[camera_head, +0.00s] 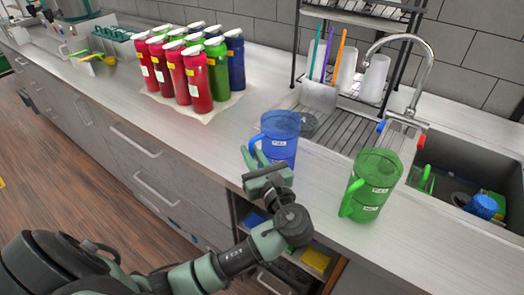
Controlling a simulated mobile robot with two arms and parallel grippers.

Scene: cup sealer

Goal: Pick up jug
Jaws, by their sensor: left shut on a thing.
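A blue translucent jug (279,137) stands upright at the front edge of the counter, its handle on the left side. My left gripper (258,160) is at the jug's handle, its fingers closed on it. The gripper and wrist partly cover the jug's lower left side. A green translucent jug (373,183) stands upright to the right on the counter, its handle toward the front left. My right gripper is not in view.
Several red, green and blue bottles (190,72) stand on a mat at the back left. A sink (470,175) with a faucet lies at the right, beside a drying rack (345,60). Bare counter (120,95) runs along the left.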

